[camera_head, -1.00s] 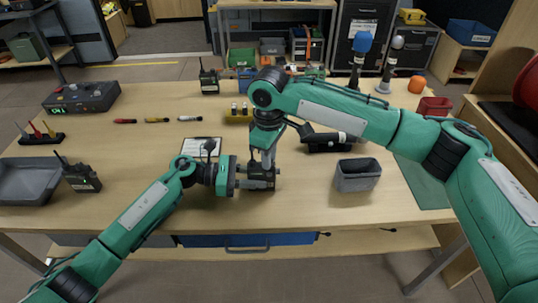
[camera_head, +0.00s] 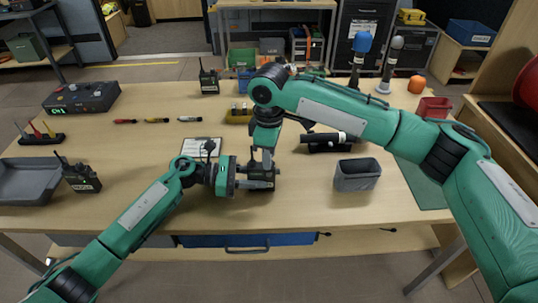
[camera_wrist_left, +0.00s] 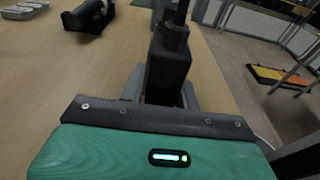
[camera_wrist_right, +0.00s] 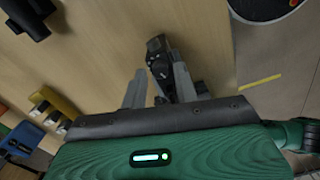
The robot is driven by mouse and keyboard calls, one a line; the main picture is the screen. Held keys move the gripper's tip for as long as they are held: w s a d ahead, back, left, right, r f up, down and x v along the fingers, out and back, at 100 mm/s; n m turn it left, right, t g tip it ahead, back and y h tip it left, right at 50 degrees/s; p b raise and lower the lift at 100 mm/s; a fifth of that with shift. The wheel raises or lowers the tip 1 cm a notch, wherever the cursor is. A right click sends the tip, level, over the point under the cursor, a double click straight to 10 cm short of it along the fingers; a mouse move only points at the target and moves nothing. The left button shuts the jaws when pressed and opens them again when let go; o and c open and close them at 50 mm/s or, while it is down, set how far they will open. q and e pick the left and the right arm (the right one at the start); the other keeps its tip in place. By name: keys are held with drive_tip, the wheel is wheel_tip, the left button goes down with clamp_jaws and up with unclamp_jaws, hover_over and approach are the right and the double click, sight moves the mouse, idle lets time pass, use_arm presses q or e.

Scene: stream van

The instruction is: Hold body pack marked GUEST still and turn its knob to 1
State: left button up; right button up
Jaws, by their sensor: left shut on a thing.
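A dark body pack (camera_head: 259,183) is held just above the front middle of the table, or on it; I cannot tell which. My left gripper (camera_wrist_left: 163,92) is shut on the pack, with one finger on each side. In the left wrist view the pack (camera_wrist_left: 168,70) is upright, with a dark post on top. My right gripper (camera_wrist_right: 160,75) points down from above, fingers apart, astride the top of the pack (camera_wrist_right: 156,50) in the right wrist view. Contact with the knob cannot be made out. No marking or knob setting on this pack is readable.
Another pack (camera_head: 82,178) stands at the left beside a grey tray (camera_head: 28,180), and one (camera_head: 208,82) stands at the back. A grey open bin (camera_head: 357,175) is to the right.

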drive_tip(key=shift+r, duration=2.65)
use_arm(q)
drive_tip(key=o, duration=1.2)
drive_tip(key=shift+a, duration=0.1)
